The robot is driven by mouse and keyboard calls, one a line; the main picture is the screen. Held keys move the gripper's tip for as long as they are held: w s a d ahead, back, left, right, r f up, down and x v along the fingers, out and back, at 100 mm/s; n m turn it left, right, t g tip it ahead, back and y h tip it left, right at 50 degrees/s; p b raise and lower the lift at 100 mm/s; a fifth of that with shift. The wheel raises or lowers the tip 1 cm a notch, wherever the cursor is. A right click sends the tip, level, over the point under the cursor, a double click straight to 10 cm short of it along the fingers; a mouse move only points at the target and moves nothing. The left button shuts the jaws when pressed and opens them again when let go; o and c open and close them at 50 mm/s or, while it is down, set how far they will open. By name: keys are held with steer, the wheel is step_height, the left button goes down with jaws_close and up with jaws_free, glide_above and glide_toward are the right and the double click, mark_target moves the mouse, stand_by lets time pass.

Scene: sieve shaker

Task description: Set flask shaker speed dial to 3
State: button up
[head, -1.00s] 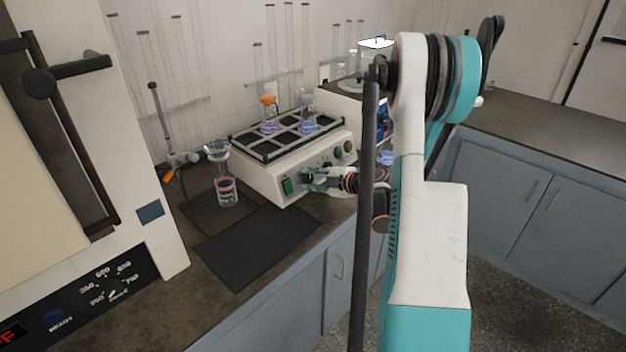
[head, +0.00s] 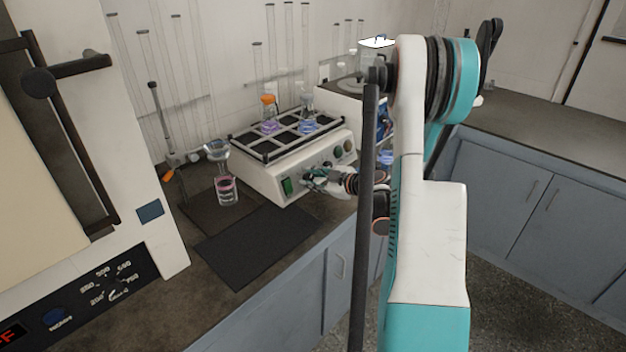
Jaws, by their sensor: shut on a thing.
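The flask shaker (head: 268,188) is a white box on the bench with a black-framed rack on top. Its front panel carries a green switch (head: 287,186) at the left and round knobs (head: 338,152) toward the right. My gripper (head: 308,177) is at the front panel, just right of the green switch, and is shut on the speed dial. The gripper hides the dial, so its pointer and number marks cannot be read.
A flask with pink liquid (head: 226,190) stands left of the shaker. A dark mat (head: 255,245) lies bare in front. An oven-like unit (head: 150,255) fills the left side.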

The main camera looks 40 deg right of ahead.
stand_by(0.3)
steer(key=o, duration=1.1)
steer(key=shift+c, duration=0.2)
steer(key=v, duration=1.2)
